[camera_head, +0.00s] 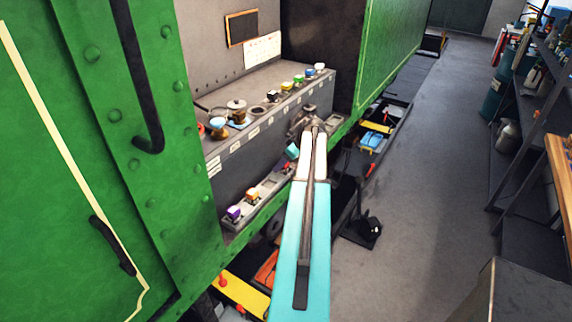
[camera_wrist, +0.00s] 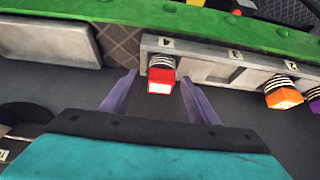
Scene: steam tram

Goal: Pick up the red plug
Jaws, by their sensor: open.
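In the wrist view the red plug (camera_wrist: 161,77), with a black-and-white striped collar, stands in the grey rack (camera_wrist: 205,68) at the slot labelled 4. My gripper (camera_wrist: 158,80) is open, with its two purple fingers on either side of the plug in the picture. I see a gap between each finger and the plug, and the depth between them is hard to judge. In the head view my gripper's teal body (camera_head: 292,151) is over the lower rack (camera_head: 264,188), and the red plug is hidden there.
An orange plug (camera_wrist: 283,96) and a purple plug (camera_wrist: 314,101) stand farther along the rack, past an empty slot. A ledge (camera_head: 228,139) above holds several coloured plugs. The green tram side (camera_head: 100,190) is close on the left. The grey aisle floor (camera_head: 430,180) is open.

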